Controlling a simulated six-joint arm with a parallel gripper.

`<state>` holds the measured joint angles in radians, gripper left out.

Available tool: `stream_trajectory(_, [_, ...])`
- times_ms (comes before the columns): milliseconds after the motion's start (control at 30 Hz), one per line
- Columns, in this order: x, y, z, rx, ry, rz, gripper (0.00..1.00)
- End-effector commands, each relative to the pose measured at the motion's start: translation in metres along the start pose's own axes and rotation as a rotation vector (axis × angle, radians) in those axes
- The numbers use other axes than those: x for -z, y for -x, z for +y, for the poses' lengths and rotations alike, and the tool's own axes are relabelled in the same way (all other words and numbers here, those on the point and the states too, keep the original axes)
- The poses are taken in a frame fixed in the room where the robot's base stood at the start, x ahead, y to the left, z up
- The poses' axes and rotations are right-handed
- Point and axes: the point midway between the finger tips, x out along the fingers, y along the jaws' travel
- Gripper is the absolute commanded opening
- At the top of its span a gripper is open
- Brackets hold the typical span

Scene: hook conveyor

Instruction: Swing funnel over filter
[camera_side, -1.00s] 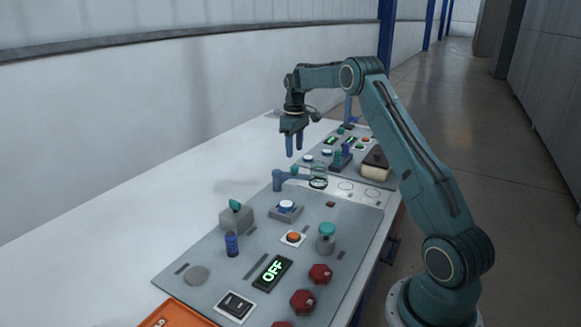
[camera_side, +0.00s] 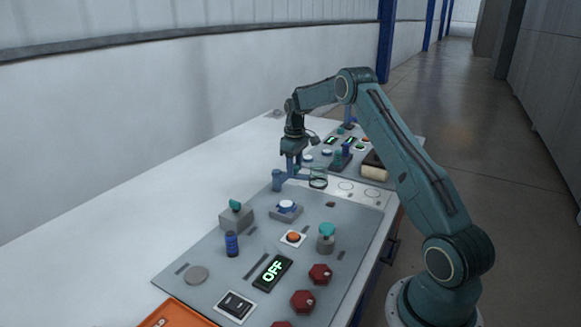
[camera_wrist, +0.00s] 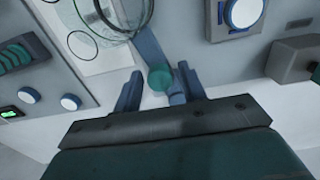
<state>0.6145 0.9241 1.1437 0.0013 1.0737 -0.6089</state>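A clear glass funnel (camera_side: 318,178) with a dark rim sits at the end of a blue swing arm (camera_side: 303,177) on a blue post (camera_side: 277,181). The funnel also shows at the top of the wrist view (camera_wrist: 128,36). My gripper (camera_side: 294,168) is lowered at the swing arm. In the wrist view, a round teal knob (camera_wrist: 160,79) on the arm lies between my gripper's (camera_wrist: 159,87) two blue fingers, with gaps on both sides. Outlined circles (camera_side: 345,186) mark the pale plate right of the funnel; I cannot tell which is the filter.
The near grey panel (camera_side: 210,255) carries buttons, a switch, red knobs and an OFF display (camera_side: 272,271). A farther panel (camera_side: 326,143) holds more controls and a dark block with a pale side (camera_side: 375,165). The white table left of the panels is clear.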

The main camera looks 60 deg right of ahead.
Motion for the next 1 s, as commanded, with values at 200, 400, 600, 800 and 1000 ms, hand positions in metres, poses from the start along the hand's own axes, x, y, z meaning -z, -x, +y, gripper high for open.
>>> stream_trajectory(200, [0.000,0.000,0.000,0.000,0.000,0.000,0.00])
stream_trajectory(400, [0.000,0.000,0.000,0.000,-0.002,0.000,0.00])
stream_trajectory(600, [-0.001,0.000,-0.002,0.000,-0.032,0.000,0.00])
stream_trajectory(800, [-0.001,0.000,-0.007,0.000,-0.114,0.001,0.00])
stream_trajectory(1000, [-0.002,0.001,-0.016,0.000,-0.252,0.001,0.00])
